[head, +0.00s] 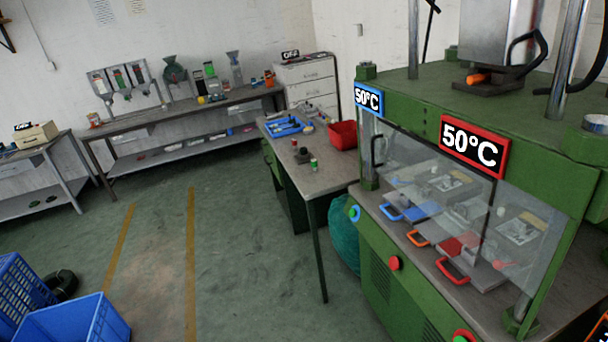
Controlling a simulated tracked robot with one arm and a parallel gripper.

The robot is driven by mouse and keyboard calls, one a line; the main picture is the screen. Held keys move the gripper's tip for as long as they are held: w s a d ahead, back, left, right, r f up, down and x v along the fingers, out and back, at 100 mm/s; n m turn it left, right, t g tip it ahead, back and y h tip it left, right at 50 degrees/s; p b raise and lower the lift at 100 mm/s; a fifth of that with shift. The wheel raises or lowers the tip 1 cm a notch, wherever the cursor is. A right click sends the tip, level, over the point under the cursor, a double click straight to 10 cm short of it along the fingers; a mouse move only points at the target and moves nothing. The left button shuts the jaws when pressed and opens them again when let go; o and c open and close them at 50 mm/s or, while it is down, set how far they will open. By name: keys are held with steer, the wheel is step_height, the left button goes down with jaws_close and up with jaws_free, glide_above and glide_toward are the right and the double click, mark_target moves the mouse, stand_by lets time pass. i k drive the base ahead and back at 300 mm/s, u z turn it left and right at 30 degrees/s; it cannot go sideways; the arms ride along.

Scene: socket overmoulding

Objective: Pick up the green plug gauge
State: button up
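A small upright piece with green on it (313,164) stands near the right edge of the middle workbench (322,182). It may be the green plug gauge, but it is too small to tell for sure. A dark low piece (303,156) sits just beside it, and a small red piece (294,142) stands behind. My gripper is not in view, so its state is not shown.
A blue tray (286,129) and a red bin (343,135) are on the same bench. A green press (400,270) with a clear guard and 50°C signs fills the right. Blue crates (75,322) stand lower left. The floor (235,245) left of the bench is open.

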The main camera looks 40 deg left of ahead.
mark_target(314, 162)
steer(key=u, duration=0.4)
steer(key=i, duration=0.45)
steer(key=u, duration=0.95)
steer(key=i, duration=1.2)
steer(key=u, duration=0.35)
steer(key=i, duration=1.3)
steer(key=z, duration=0.6)
steer(key=i, duration=0.65)
steer(key=z, duration=0.4)
